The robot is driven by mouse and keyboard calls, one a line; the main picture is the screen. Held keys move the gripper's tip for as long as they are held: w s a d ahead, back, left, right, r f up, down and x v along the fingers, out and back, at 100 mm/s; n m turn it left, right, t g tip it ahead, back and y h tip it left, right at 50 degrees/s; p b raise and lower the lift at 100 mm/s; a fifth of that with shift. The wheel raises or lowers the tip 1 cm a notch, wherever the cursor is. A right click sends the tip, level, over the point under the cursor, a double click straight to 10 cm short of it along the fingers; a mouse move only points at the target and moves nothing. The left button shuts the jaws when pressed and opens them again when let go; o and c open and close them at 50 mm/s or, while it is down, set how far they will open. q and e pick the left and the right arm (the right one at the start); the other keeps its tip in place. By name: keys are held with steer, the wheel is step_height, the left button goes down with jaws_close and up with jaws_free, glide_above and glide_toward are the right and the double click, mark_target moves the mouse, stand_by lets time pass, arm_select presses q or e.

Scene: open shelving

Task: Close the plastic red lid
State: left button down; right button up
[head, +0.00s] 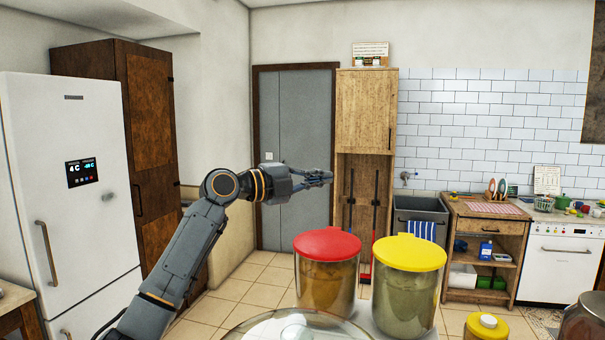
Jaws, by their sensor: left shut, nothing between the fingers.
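A red lid (327,243) sits on top of a clear jar (327,285) in the lower middle of the head view. It looks level on the jar's rim; whether it is pressed fully down I cannot tell. My left gripper (326,177) is shut and empty. It is in the air above the red lid, apart from it in the picture, with its fingers pointing right. My right gripper is not in view.
A jar with a yellow lid (409,252) stands just right of the red-lidded jar. A smaller yellow-lidded container (487,325) and a clear glass lid with a knob (297,327) are in front. A dark pot (584,318) is at the lower right.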

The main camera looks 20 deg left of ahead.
mark_target(327, 229)
arm_select(q)
steer(key=w+f, duration=0.3)
steer(key=shift+d, duration=0.15)
steer(key=w+f+n, duration=0.1)
steer(key=w+f+g+y, duration=0.1)
steer(key=f, duration=0.1)
steer(key=shift+d+f+n+g+p, duration=0.2)
steer(key=shift+n+g+p, duration=0.1)
steer(key=shift+n+p, duration=0.1)
steer(key=shift+n+g+y, duration=0.4)
steer(key=shift+n+g, duration=0.1)
steer(key=shift+g, duration=0.1)
steer(key=f, duration=0.1)
steer(key=w+f, duration=0.1)
steer(key=f, duration=0.2)
steer(key=shift+w+a+f, duration=0.25)
steer(key=shift+f, duration=0.1)
